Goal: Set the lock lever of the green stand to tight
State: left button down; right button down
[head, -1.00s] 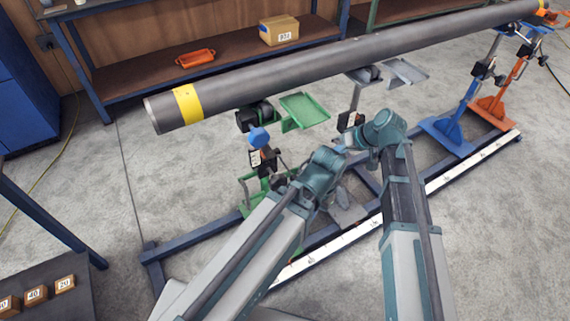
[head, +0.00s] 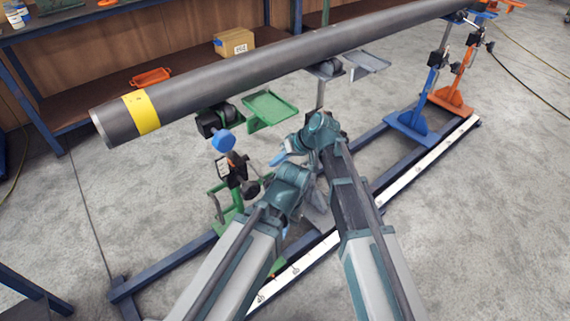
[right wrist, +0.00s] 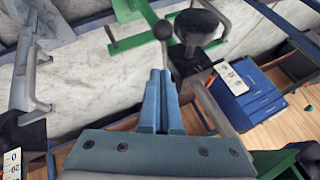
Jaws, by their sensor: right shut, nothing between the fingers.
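The green stand (head: 230,218) stands on the rail under the near end of the pipe (head: 250,68). It has a blue knob (head: 223,140) and a black labelled block on its post. In the right wrist view a thin lever with a black ball knob (right wrist: 163,29) stands just beyond my right gripper (right wrist: 160,73), its rod running behind the fingertips. The fingers are together and empty; whether they touch the rod I cannot tell. In the head view my right gripper (head: 279,158) points left toward the stand. My left gripper is hidden behind its own arm.
A green tray (head: 269,108) sits under the pipe beside the stand. A grey stand (head: 320,92) is close on the right, partly behind my arms. Blue (head: 411,121) and orange (head: 452,98) stands are farther along the rail. Open floor lies left of the rail.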

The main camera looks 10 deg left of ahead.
aim_at(257, 172)
jog(key=shift+s+a+f+b, duration=0.15)
jog(key=shift+s+f+b, duration=0.15)
jog(key=shift+f+b, duration=0.25)
jog(key=shift+s+a+f+b, duration=0.15)
jog(key=shift+s+f+b, duration=0.25)
jog(key=shift+f, duration=0.3)
jog(key=shift+s+a+f+b, duration=0.15)
jog(key=shift+s+f+b, duration=0.1)
jog(key=shift+f+b, duration=0.3)
notch_tip(257, 172, down, 6)
jog(key=t+y+b, duration=0.2)
jog(key=b, duration=0.8)
jog(key=shift+n+y, duration=0.3)
jog(key=shift+y, duration=0.1)
